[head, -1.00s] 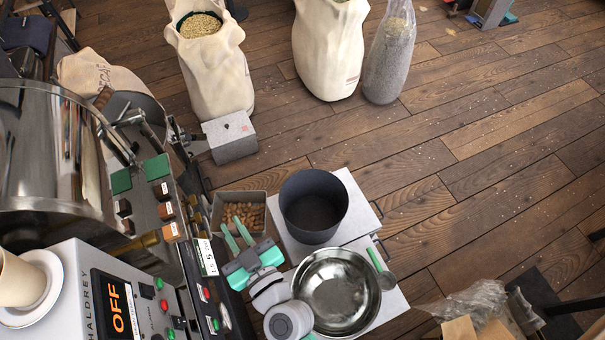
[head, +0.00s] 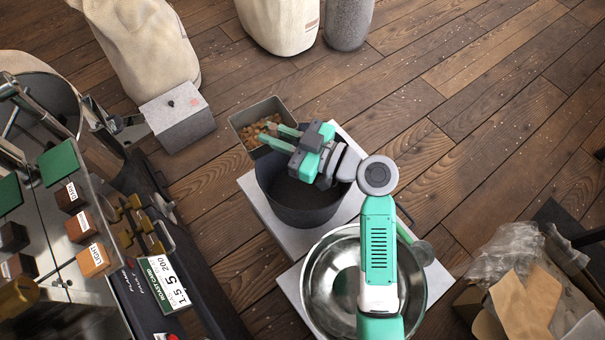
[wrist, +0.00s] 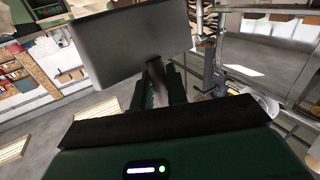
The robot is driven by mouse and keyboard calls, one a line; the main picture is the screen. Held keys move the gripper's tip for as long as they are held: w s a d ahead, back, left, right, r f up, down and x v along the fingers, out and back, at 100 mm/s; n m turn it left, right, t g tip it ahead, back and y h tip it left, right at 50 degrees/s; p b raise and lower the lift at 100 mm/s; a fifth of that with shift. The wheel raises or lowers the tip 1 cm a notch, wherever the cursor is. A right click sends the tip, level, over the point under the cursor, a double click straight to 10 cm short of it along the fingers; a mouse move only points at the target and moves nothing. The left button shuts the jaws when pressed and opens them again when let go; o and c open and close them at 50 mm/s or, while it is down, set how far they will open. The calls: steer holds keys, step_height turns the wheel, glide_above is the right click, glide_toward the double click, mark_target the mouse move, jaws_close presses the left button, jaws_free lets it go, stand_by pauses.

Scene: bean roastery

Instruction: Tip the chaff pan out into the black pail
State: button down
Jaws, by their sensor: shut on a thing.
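The chaff pan (head: 240,116) is a grey rectangular pan with brown chaff (head: 258,132) in it. My gripper (head: 276,136) is shut on the pan's near side. It holds the pan raised at the far left edge of the black pail. The pan looks about level, with the chaff lying inside. The black pail (head: 285,205) stands upright, and my gripper and wrist cover part of its opening. In the wrist view the pan's grey outer wall (wrist: 130,45) fills the upper middle, in front of the fingers. The chaff and the pail do not show there.
The pail stands on a pale cabinet top (head: 252,184). A steel bowl (head: 318,285) sits nearer, partly under my arm. The roaster (head: 75,230) is at the left, with a grey box (head: 178,118) beyond it. Sacks stand at the back. Open floor lies to the right.

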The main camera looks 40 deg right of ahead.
steer(key=s+d+f+n+y+b, duration=0.1)
steer(key=s+d+f+b, duration=0.2)
steer(key=d+b, duration=0.1)
steer(key=shift+f+g+y+b, duration=0.3)
steer(key=shift+y+b, duration=0.1)
steer(key=shift+b, duration=0.3)
steer(key=shift+s+f, duration=0.1)
steer(key=shift+f, duration=0.05)
